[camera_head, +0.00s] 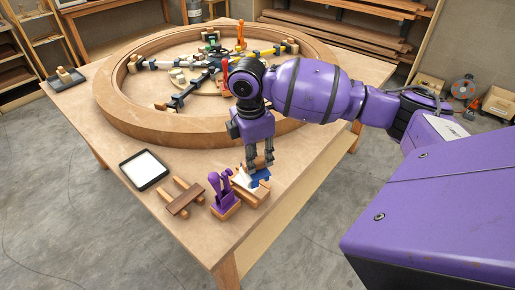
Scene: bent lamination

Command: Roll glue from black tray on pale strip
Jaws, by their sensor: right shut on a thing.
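The black tray (145,183) lies flat near the table's front left, with a white layer inside it. My right gripper (259,168) points down near the table's front edge, to the right of the tray. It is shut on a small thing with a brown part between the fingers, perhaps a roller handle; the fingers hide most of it. Blue and white patches show just below the fingertips, beside a wooden block (253,194). I cannot tell whether the held thing touches them, nor pick out the pale strip with certainty. My left gripper is not in view.
A large wooden ring (150,121) with clamps and blocks inside fills the table's (190,240) middle. A brown bar (184,198) lies across two paler pieces at the front. A purple tool (220,188) stands beside it. A dark tray (66,80) with blocks sits at the far left corner.

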